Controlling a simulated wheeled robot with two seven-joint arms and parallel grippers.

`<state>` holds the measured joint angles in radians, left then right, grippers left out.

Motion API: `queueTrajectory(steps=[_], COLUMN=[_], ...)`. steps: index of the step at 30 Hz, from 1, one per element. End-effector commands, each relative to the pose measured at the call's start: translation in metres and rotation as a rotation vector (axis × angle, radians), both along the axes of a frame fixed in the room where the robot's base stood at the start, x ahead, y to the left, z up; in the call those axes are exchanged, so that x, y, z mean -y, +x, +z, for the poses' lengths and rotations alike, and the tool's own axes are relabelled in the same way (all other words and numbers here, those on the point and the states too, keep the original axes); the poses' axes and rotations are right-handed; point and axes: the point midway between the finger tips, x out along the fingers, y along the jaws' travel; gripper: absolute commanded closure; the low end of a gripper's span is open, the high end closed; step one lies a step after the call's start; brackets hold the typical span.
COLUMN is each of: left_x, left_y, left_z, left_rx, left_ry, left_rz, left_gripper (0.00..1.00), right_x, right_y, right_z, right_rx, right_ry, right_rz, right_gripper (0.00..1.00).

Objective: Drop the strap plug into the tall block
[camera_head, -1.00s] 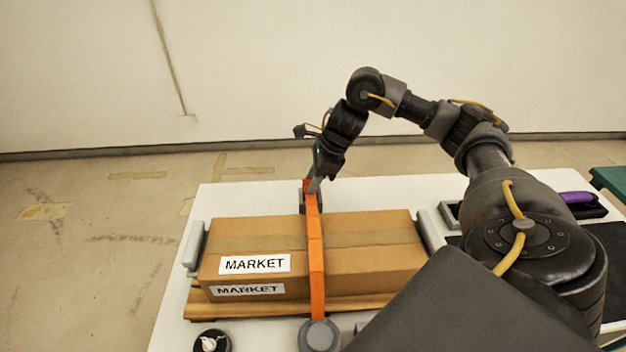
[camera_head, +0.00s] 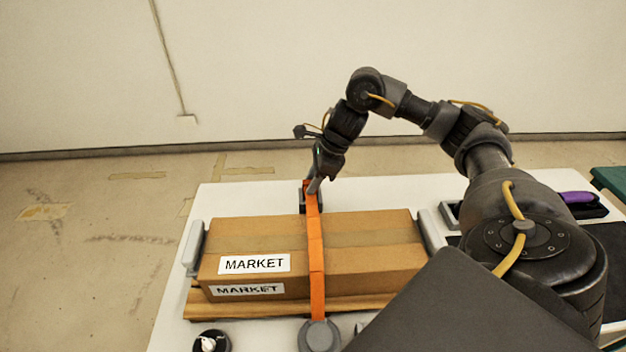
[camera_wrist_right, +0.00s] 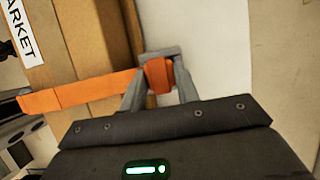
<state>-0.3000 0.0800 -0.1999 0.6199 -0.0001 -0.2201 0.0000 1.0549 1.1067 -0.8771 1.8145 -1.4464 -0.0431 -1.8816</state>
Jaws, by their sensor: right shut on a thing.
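An orange strap (camera_head: 316,255) runs from a grey round fitting (camera_head: 319,337) at the near side, over the top of the cardboard box (camera_head: 375,232), to its far side. My right gripper (camera_head: 312,186) is beyond the box's far edge, pointing down at the dark tall block (camera_head: 303,203). In the right wrist view its fingers are shut on the orange strap plug (camera_wrist_right: 159,76), with the grey top of the block (camera_wrist_right: 160,53) right at the fingertips. How deep the plug sits in the block is hidden. My left gripper is not in view.
The box lies on a wooden base (camera_head: 250,307) on a white table (camera_head: 240,196). Grey end stops (camera_head: 194,247) stand beside it. A dark round knob (camera_head: 210,342) is at the front; a purple-handled item (camera_head: 577,197) lies in a tray at the right.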

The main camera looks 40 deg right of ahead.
Motion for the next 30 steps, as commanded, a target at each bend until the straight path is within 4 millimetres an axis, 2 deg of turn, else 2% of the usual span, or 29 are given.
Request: queueTrajectory(steps=[14, 15, 16, 24, 30], left_x=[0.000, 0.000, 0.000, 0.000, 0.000], left_y=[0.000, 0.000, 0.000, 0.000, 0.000], left_z=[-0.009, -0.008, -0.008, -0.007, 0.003], left_rx=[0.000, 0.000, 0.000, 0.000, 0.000], left_ry=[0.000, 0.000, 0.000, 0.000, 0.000], left_rz=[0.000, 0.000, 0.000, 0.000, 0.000], left_gripper=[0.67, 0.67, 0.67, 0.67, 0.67], right_x=[0.000, 0.000, 0.000, 0.000, 0.004], right_y=[0.000, 0.000, 0.000, 0.000, -0.003], right_z=[-0.011, -0.009, -0.009, -0.009, 0.005], right_rx=[0.001, 0.001, 0.001, 0.000, 0.001], right_ry=[0.001, 0.001, 0.001, 0.000, -0.001], right_rz=[0.000, 0.000, 0.000, 0.000, 0.000], right_gripper=[0.92, 0.64, 0.60, 0.60, 0.60])
